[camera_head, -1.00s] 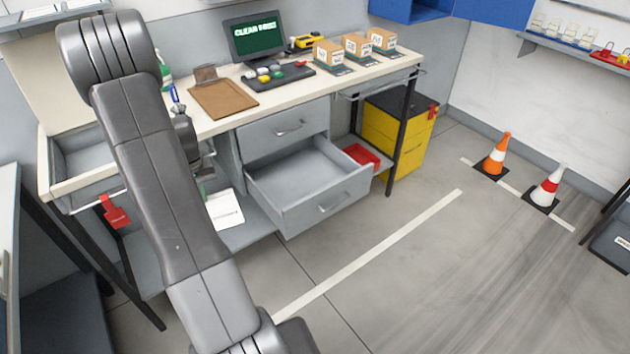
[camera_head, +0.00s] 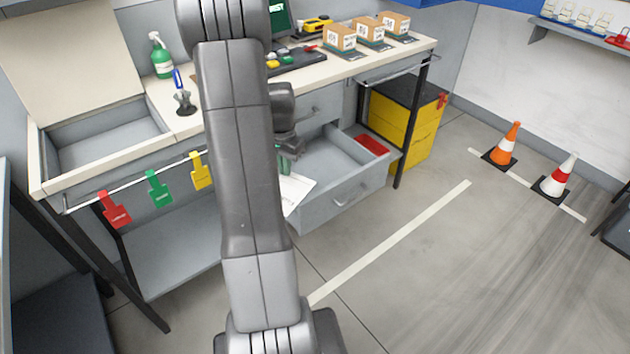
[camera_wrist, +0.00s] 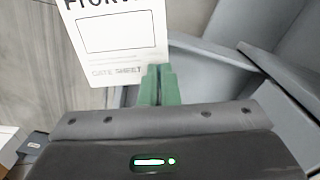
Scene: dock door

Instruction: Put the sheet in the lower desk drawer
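The white sheet (camera_head: 297,188) hangs from my gripper (camera_head: 286,163), partly hidden behind my arm in the head view. In the wrist view the sheet (camera_wrist: 112,35), printed "GATE SHEET", is pinched at its lower edge between the green fingertips of my gripper (camera_wrist: 157,86). In the wrist view, grey drawer walls (camera_wrist: 215,52) lie right of the sheet.
The upper drawer (camera_head: 318,110) is shut above. Coloured tags (camera_head: 158,188) hang from the desk's front rail. The floor in front, with cones (camera_head: 503,145) further right, is clear.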

